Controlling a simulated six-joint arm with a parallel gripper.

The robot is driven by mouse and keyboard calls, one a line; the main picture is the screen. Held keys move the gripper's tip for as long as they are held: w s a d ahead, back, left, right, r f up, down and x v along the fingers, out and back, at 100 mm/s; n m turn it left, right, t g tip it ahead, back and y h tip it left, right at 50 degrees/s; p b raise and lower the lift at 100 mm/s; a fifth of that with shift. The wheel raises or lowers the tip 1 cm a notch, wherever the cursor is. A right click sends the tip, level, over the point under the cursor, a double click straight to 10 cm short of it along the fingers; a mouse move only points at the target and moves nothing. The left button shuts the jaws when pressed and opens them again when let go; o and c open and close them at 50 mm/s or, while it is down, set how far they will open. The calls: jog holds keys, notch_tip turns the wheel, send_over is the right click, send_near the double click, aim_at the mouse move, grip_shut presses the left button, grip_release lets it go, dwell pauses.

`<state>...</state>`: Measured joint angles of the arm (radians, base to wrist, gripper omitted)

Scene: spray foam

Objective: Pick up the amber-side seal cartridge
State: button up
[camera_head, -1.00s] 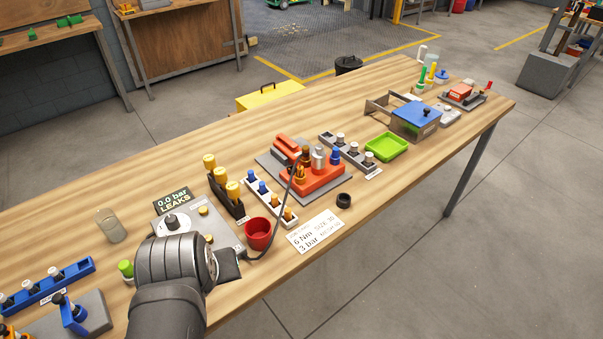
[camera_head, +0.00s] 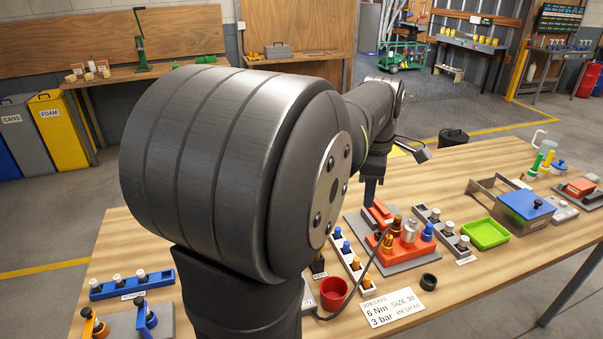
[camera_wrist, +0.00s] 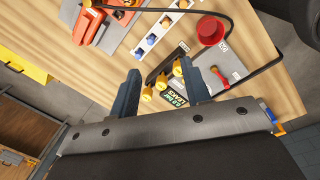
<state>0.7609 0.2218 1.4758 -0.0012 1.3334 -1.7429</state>
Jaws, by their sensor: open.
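A white rack (camera_head: 350,262) on the bench holds blue-topped and amber-topped cartridges; the amber-topped ones (camera_head: 366,281) stand at its near end. The rack also shows at the top of the wrist view, with an amber top (camera_wrist: 165,22). A red block (camera_head: 410,248) beside it carries amber (camera_head: 387,243) and blue (camera_head: 427,232) fittings. I cannot tell which amber piece is the amber-side cartridge. My gripper (camera_wrist: 164,73) is open and empty, above the bench. In the head view its finger (camera_head: 371,192) shows behind the red block. My arm hides the bench's left middle.
In the wrist view, yellow-capped bottles (camera_wrist: 162,80) in a black holder appear between the fingers, below them. A red cup (camera_head: 334,293) and a dark cable lie close to the white rack. A green tray (camera_head: 485,233) and a blue-lidded box (camera_head: 526,205) stand to the right.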

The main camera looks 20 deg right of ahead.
jog(key=w+d+f+n, duration=0.2)
jog(key=d+n, duration=0.3)
jog(key=d, duration=0.5)
send_over(389, 237)
jog(key=shift+g+y, duration=0.4)
jog(key=f, duration=1.2)
jog(key=shift+w+d+f, duration=0.1)
jog(key=shift+d+f, duration=0.15)
jog(key=shift+f, duration=0.15)
jog(key=shift+a+f, duration=0.2)
jog(key=shift+f, duration=2.35)
grip_shut()
